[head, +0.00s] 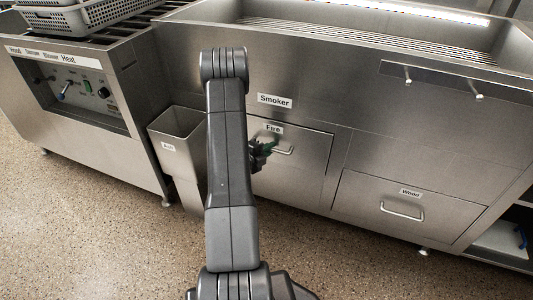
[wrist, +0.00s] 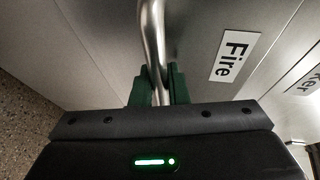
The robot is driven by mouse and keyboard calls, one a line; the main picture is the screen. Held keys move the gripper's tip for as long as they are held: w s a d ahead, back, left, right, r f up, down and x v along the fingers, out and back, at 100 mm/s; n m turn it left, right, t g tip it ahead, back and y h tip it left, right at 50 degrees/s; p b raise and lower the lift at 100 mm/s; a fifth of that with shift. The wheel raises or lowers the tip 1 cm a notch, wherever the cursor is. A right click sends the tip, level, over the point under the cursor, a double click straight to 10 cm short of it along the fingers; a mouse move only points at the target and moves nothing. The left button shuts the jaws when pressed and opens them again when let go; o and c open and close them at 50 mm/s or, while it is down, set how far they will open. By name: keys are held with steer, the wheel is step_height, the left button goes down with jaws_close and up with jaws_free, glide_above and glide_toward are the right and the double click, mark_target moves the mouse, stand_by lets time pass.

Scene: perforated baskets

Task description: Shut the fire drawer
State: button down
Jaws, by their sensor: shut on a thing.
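The fire drawer (head: 313,150) is a steel front labelled "Fire" in the smoker's face, in the middle of the head view. It looks about level with the panel around it, but my arm hides its left part, so I cannot tell whether it is fully flush. Its bar handle (head: 284,151) sticks out below the label. My gripper (head: 266,148) is at the handle's left part. In the wrist view the green fingers of my gripper (wrist: 158,88) are shut on the metal handle (wrist: 152,40), one on each side. The "Fire" label (wrist: 235,57) shows to the right.
A wood drawer (head: 375,205) sits lower right. An ash bin (head: 178,130) stands just left of my arm. A control unit (head: 75,85) with perforated baskets (head: 95,14) on top is at the left. The speckled floor in front is clear.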

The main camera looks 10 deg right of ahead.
steer(key=shift+w+d+r, duration=0.1)
steer(key=shift+w+d, duration=0.1)
steer(key=shift+w, duration=0.2)
steer(key=c, duration=1.7)
jaws_free()
steer(key=p+v, duration=0.3)
steer(key=v, duration=1)
steer(key=shift+s+a, duration=0.2)
steer(key=shift+a, duration=0.15)
steer(key=shift+d, duration=0.1)
